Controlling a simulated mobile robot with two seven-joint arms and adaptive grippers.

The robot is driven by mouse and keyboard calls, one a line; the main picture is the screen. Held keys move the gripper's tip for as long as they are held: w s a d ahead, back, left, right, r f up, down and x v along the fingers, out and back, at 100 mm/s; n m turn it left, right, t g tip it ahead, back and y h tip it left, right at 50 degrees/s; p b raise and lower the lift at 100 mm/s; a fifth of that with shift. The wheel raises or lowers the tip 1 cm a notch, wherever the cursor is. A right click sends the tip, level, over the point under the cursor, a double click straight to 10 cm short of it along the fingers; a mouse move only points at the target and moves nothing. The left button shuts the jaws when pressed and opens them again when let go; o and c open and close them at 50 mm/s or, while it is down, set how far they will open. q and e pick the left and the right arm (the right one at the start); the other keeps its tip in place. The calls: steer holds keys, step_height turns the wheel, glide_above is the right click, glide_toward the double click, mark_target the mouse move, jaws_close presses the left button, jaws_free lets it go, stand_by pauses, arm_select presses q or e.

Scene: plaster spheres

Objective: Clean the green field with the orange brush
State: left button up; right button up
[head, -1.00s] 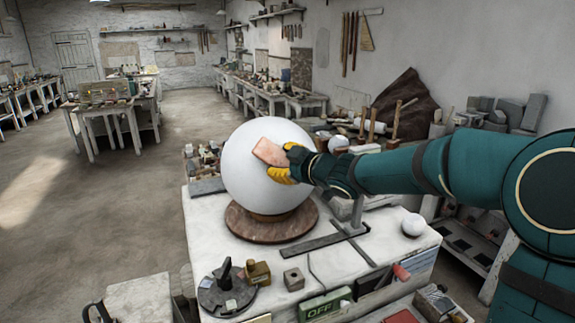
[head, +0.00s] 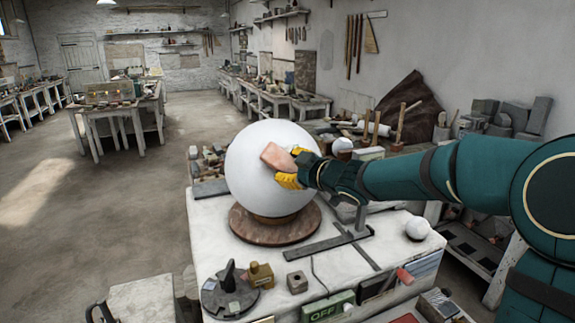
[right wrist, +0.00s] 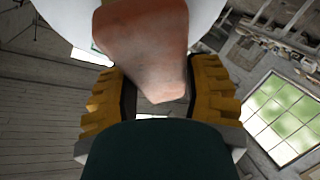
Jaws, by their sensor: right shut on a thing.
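A large white sphere (head: 245,175) stands on a round brown base (head: 275,232) on the white worktable. No green field shows on the part of it that I see. My right gripper (head: 288,168), with yellow fingers, is shut on a salmon-orange block (head: 277,157), which seems to be the brush. The block lies in front of the sphere's upper right face; I cannot tell whether it touches. In the right wrist view the block (right wrist: 145,45) stands out beyond the yellow fingers (right wrist: 165,95), with the white sphere behind it. My left gripper is not seen.
The worktable (head: 215,225) also holds a dark metal square (head: 325,241), a small white ball (head: 417,228), a dark round tool (head: 229,293), an amber bottle (head: 260,275) and a green OFF box (head: 327,307). Open floor (head: 125,225) lies to the left.

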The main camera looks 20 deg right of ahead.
steer(key=shift+s+d+f, duration=0.4)
steer(key=shift+d+f, duration=0.2)
steer(key=shift+d, duration=0.15)
steer(key=shift+w+a+r, duration=0.5)
steer(key=shift+a+r, duration=0.15)
steer(key=shift+a, duration=0.15)
steer(key=shift+w+a+r, duration=0.5)
steer(key=shift+a+r, duration=0.15)
steer(key=shift+a, duration=0.15)
steer(key=shift+s+d, duration=0.1)
steer(key=shift+d, duration=0.05)
steer(key=shift+s+d+f, duration=0.2)
steer(key=shift+s+d, duration=0.1)
steer(key=shift+s, duration=0.25)
steer(key=shift+s+d+f, duration=0.15)
steer(key=shift+s+d, duration=0.1)
steer(key=shift+s, duration=0.25)
steer(key=shift+w+d+f, duration=0.1)
steer(key=shift+w+f, duration=0.2)
steer(key=shift+w, duration=0.3)
steer(key=shift+s+d+f, duration=0.45)
steer(key=shift+d+f, duration=0.2)
steer(key=shift+d, duration=0.1)
